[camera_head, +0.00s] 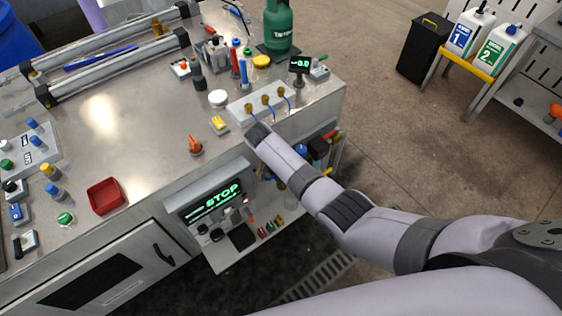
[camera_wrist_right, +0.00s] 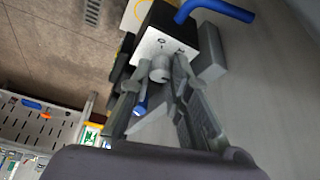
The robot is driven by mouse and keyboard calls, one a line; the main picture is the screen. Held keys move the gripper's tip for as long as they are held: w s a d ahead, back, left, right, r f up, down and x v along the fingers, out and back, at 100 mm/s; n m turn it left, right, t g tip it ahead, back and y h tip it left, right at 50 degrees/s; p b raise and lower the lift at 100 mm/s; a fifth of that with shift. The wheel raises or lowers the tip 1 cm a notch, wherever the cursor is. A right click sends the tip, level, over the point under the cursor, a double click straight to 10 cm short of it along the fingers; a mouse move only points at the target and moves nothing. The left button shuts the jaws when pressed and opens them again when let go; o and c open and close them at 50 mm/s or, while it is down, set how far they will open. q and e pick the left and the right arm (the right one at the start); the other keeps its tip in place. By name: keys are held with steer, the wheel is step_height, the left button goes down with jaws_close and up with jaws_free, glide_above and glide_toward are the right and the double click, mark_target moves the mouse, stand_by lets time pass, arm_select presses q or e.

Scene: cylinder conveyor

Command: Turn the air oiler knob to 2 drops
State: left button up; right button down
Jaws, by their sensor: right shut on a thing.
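In the right wrist view, a small round grey knob (camera_wrist_right: 160,69) sits on the pale face of a dark block (camera_wrist_right: 176,35). My right gripper (camera_wrist_right: 160,75) has one finger on each side of the knob and is shut on it. Small dark marks show on the face, but I cannot read a drop setting. In the head view, my right arm reaches to the bench's right front edge, where my right gripper (camera_head: 257,132) is largely hidden by the wrist. The knob cannot be made out there. My left gripper is not in view.
A pale block with several brass fittings and blue tubes (camera_head: 266,103) stands close beyond the gripper. A yellow knob (camera_head: 219,123) and an orange knob (camera_head: 195,145) are to its left. A thick blue tube (camera_wrist_right: 215,10) passes near the dark block.

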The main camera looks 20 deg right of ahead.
stand_by(0.4)
steer(key=c, duration=1.5)
jaws_free()
steer(key=v, duration=1.2)
steer(key=shift+w+r, duration=0.1)
